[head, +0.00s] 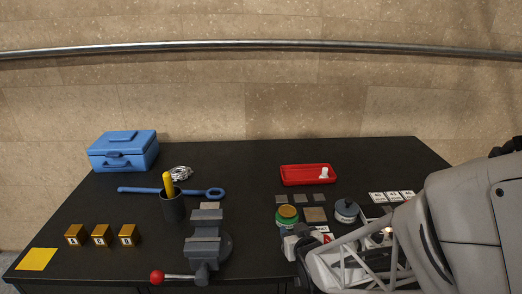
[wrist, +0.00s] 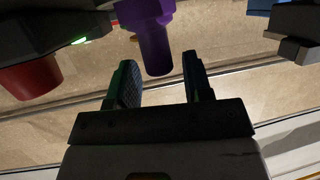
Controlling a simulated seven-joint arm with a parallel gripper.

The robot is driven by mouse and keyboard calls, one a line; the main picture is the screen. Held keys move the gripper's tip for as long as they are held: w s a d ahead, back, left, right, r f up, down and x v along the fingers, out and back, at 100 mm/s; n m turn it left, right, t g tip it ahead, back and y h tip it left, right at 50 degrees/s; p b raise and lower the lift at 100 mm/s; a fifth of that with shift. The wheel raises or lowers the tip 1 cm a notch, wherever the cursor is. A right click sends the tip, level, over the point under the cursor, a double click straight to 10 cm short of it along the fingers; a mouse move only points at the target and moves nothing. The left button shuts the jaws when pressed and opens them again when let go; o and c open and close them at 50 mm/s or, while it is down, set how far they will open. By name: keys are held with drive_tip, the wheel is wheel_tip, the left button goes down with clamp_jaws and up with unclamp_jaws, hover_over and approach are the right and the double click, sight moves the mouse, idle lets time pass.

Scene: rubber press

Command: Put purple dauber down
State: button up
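The purple dauber (wrist: 154,38) shows in the wrist view as a thick upper part with a narrower round stem. The stem's end sits between and just beyond the fingertips of my gripper (wrist: 157,62). The two dark fingers stand apart, with a visible gap on the right side of the stem; contact on the left side is hard to tell. In the head view my arm covers the front right of the table, and I cannot make out the dauber or the fingertips there.
In the head view, a green jar with an orange top (head: 287,215), a grey round pot (head: 346,210) and a red tray (head: 308,175) are close to my arm. A vise (head: 206,243), a dark cup (head: 173,206) and a blue box (head: 123,151) stand further left.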

drive_tip(key=shift+r, duration=0.15)
drive_tip(key=shift+r, duration=0.6)
drive_tip(key=shift+s+d+r, duration=0.1)
drive_tip(key=shift+s+d, duration=0.05)
drive_tip(key=shift+s, duration=0.5)
drive_tip(key=v, duration=1)
drive_tip(key=shift+s, duration=0.3)
drive_tip(key=shift+d+r, duration=0.1)
drive_tip(key=shift+r, duration=0.05)
drive_tip(key=s+d+r+m+g+h, duration=0.2)
drive_tip(key=s+d+r+g, duration=0.1)
drive_tip(key=s+r+g, duration=0.7)
drive_tip(key=shift+s+d+r+g+h, duration=0.2)
drive_tip(key=shift+d+r+g+h, duration=0.2)
drive_tip(key=shift+r+g, duration=0.35)
